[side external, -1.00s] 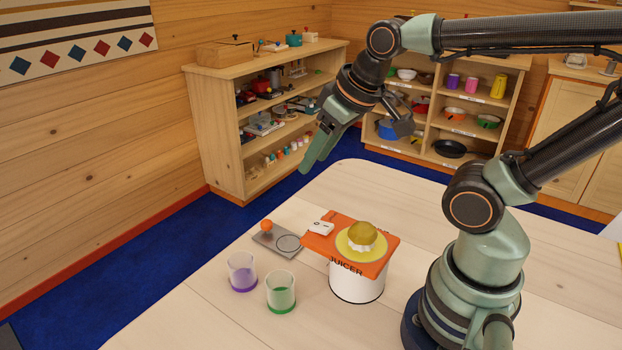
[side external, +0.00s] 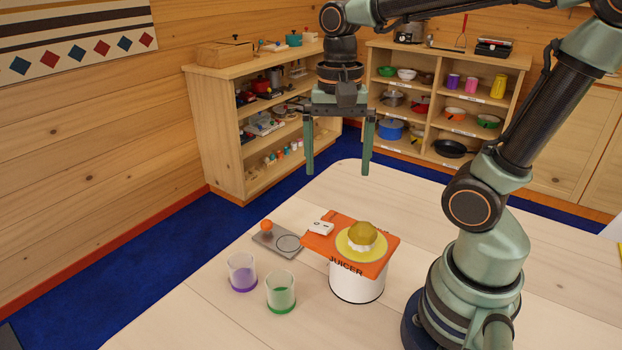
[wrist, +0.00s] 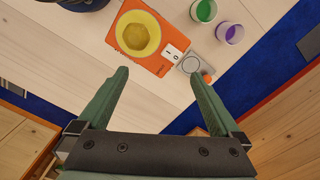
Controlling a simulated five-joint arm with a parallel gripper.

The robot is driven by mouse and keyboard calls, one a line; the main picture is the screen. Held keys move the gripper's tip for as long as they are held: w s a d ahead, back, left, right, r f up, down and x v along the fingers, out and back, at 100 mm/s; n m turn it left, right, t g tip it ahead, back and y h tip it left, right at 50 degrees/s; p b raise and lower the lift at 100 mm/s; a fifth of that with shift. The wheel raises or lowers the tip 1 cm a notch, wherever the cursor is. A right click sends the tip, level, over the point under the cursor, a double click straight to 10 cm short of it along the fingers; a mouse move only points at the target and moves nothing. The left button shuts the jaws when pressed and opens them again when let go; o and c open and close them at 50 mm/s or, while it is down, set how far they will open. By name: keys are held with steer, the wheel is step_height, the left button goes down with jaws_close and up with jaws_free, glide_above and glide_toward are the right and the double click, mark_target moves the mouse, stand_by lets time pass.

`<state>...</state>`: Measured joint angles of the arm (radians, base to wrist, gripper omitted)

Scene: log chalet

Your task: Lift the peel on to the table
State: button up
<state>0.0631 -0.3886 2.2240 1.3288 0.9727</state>
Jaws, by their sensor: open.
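The peel (side external: 363,234) is a yellow-brown dome resting on the white reamer of the juicer (side external: 357,284), which has an orange top plate and a white round body. In the wrist view the peel (wrist: 138,36) shows as a yellow round on the orange plate of the juicer (wrist: 158,66), at the top. My gripper (side external: 338,174) is open and empty, pointing down, high above the table (side external: 230,318) and behind the juicer. In the wrist view my gripper (wrist: 158,72) has its fingers wide apart, with bare table and the plate's edge between them.
A purple-bottomed glass (side external: 242,272) and a green-bottomed glass (side external: 281,292) stand left of the juicer. The table right and behind the juicer is clear. Shelves (side external: 245,130) stand beyond.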

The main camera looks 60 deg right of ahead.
mark_target(359, 223)
steer(key=s+f+m+g, duration=0.1)
steer(key=f+m, duration=0.1)
steer(key=f, duration=0.1)
steer(key=s+f+m+g, duration=0.1)
steer(key=s+f+m, duration=0.1)
steer(key=f, duration=0.2)
steer(key=s+f+m+g, duration=0.1)
steer(key=f+m, duration=0.1)
steer(key=f, duration=0.2)
steer(key=shift+s+d+m, duration=0.1)
steer(key=shift+s+m, duration=0.2)
steer(key=shift+s, duration=0.05)
steer(key=shift+c, duration=0.3)
steer(key=c, duration=1.3)
steer(key=shift+c, duration=0.2)
steer(key=shift+r, duration=0.1)
step_height(359, 223, up, 20)
